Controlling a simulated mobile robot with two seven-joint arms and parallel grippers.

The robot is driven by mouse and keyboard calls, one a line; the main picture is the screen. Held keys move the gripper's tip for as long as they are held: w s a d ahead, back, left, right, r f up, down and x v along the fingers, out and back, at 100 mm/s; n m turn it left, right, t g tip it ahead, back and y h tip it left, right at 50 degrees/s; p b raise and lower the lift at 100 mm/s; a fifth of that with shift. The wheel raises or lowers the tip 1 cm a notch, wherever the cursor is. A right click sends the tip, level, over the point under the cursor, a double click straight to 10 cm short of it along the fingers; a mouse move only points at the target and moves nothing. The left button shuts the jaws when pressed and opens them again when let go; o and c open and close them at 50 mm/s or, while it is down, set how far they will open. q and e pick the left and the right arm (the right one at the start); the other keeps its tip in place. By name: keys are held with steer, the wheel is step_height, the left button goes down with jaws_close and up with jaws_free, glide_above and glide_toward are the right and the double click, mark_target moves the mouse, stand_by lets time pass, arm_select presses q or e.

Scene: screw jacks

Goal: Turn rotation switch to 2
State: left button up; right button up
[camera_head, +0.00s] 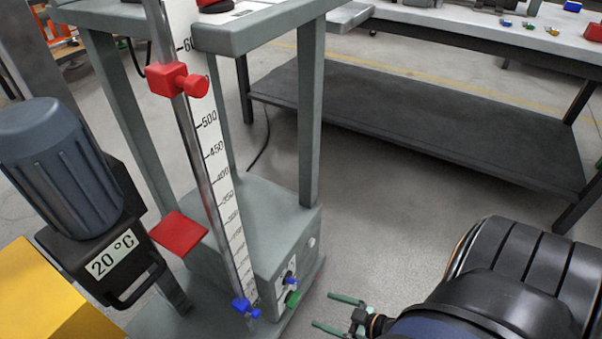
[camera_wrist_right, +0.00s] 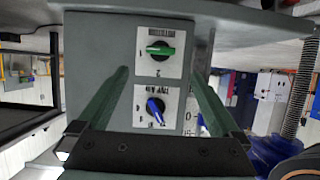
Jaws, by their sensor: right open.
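Two rotary switches sit on pale plates on the grey box of the screw jack. The green switch (camera_head: 292,299) also shows in the wrist view (camera_wrist_right: 160,50), its handle lying sideways. The blue switch (camera_head: 289,277) shows in the wrist view (camera_wrist_right: 155,110) with its handle tilted. The small lettering is too blurred to tell which plate is marked for rotation. My right gripper (camera_head: 325,310) is open and empty, to the right of the switches and apart from them. In the wrist view its green fingers (camera_wrist_right: 158,72) stand either side of the plates. My left gripper is out of view.
The jack has a scale (camera_head: 222,175), a red clamp (camera_head: 178,80) and a blue clamp (camera_head: 243,306). A motor (camera_head: 48,150) and a yellow block (camera_head: 40,295) stand at left. A workbench (camera_head: 480,35) is behind; the floor (camera_head: 390,220) between is clear.

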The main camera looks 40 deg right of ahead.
mark_target(296, 301)
steer(key=b+x, duration=0.3)
steer(key=x, duration=0.6)
steer(key=shift+w+f, duration=0.1)
steer(key=shift+a, duration=0.1)
steer(key=shift+c, duration=0.4)
steer(key=c, duration=1.3)
steer(key=shift+a+n+t+h, duration=0.15)
steer(key=shift+n+h, duration=0.3)
steer(key=shift+n, duration=0.25)
steer(key=shift+a+n+t+h, duration=0.15)
steer(key=shift+n+h, duration=0.3)
steer(key=shift+n, duration=0.25)
steer(key=o, duration=1.4)
